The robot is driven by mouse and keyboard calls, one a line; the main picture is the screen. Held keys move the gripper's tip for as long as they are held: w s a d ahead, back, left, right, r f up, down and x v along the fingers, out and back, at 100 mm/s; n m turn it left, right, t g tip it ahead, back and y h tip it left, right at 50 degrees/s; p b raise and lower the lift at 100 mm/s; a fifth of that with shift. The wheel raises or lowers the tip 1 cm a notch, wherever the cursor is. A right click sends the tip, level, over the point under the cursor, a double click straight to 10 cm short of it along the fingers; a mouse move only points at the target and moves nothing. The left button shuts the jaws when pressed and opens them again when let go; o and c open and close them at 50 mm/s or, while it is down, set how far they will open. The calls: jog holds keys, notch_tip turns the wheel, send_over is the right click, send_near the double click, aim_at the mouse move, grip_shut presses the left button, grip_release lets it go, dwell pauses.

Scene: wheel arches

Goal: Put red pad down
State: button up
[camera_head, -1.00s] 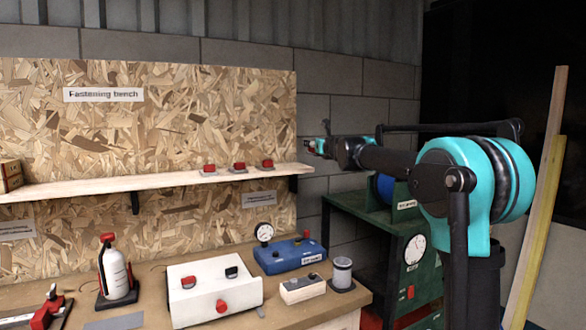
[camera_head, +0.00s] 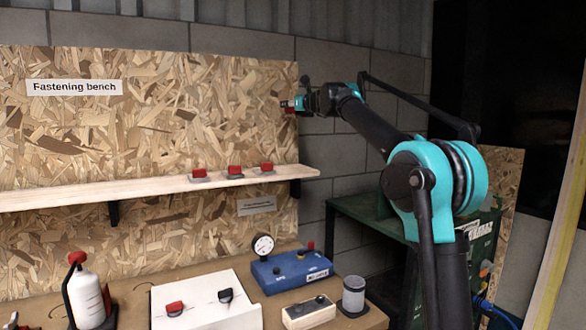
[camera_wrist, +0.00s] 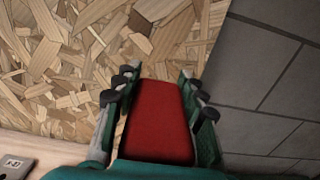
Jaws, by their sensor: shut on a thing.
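My gripper (camera_head: 298,104) is raised in front of the right edge of the chipboard panel, above the shelf. In the wrist view my gripper (camera_wrist: 158,100) is shut on a red pad (camera_wrist: 157,120), which lies between its two fingers. In the head view the held pad is only a small reddish spot at the gripper's tip.
Below the shelf, the bench holds a white box (camera_head: 205,301) with red and black knobs, a blue gauge unit (camera_head: 290,269), a small switch box (camera_head: 309,312), a grey cup (camera_head: 353,294) and a white extinguisher-like bottle (camera_head: 87,298). The shelf's left stretch is bare.

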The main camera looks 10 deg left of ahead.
jog(key=shift+w+f, duration=0.2)
jog(key=shift+f, duration=0.1)
notch_tip(320, 180, down, 19)
jog(key=shift+f, duration=0.2)
jog(key=o, duration=1.2)
jog(key=shift+f, duration=0.1)
jog(key=shift+c, duration=0.2)
jog(key=v, duration=1.2)
